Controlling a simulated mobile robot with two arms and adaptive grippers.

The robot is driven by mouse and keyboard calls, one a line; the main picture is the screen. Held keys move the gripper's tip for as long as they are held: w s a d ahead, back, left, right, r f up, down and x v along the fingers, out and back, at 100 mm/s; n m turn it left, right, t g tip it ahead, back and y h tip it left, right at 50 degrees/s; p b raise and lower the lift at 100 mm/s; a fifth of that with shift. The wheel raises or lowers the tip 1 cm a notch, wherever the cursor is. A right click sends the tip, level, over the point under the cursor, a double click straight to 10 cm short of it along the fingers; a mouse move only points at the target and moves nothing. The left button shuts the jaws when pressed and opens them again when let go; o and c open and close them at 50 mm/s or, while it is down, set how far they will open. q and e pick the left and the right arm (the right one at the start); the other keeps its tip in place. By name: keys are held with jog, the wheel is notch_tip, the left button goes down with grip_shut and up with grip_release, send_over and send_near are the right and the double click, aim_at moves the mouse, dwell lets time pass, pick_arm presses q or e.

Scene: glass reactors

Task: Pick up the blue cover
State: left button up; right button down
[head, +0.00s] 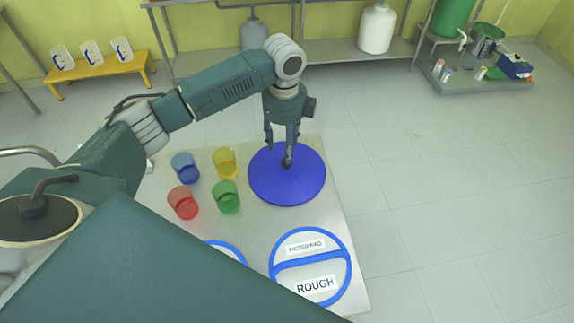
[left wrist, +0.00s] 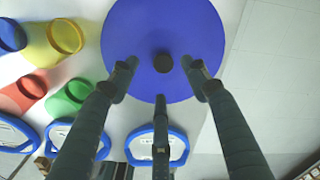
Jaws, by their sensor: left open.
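The blue cover (head: 308,186) is a flat round disc with a small dark knob (head: 287,162) at its middle. It lies on the grey table, and it fills the top middle of the left wrist view (left wrist: 150,22). My left gripper (head: 284,152) is open and points down over the cover's middle. In the left wrist view its three fingers (left wrist: 160,78) are spread around the knob, with gaps between them and it. I cannot tell exactly how far the fingertips are above the cover. My right gripper is not in view.
Blue (head: 185,167), yellow (head: 225,162), red (head: 183,203) and green (head: 227,197) cups stand left of the cover on the table (head: 255,235). A blue-rimmed round pad labelled ROUGH (head: 311,265) lies in front. The floor right of the table is clear.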

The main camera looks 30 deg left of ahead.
aim_at(287, 167)
pick_arm(q)
jog(key=shift+f, duration=0.8)
notch_tip(287, 167, down, 4)
jog(key=shift+w+d+f+p, duration=0.1)
jog(key=shift+f+p, duration=0.1)
jog(key=shift+p, duration=1.05)
jog(key=shift+f, duration=0.5)
jog(key=c, duration=1.2)
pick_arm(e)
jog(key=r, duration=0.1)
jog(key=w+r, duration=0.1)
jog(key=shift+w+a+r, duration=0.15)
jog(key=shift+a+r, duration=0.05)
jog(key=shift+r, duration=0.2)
